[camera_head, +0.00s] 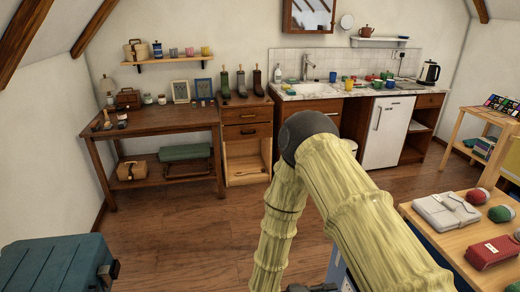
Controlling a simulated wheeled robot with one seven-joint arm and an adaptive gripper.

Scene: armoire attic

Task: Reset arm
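My arm rises from the lower right to a dark elbow joint in the middle of the view. From there it bends down to the bottom edge. Its links look like pale yellow-green bamboo. The forearm runs off the bottom of the picture, and my gripper does not clearly show. A small dark part shows at the bottom edge beside the forearm, but I cannot tell what it is.
A wooden workbench (165,122) stands at the back left, beside a wooden drawer cabinet (247,131). A kitchen counter (312,91) with a white fridge (387,133) is behind my arm. A blue-green chest (55,265) is at lower left and a table (440,237) at right. Floor (180,235) between is clear.

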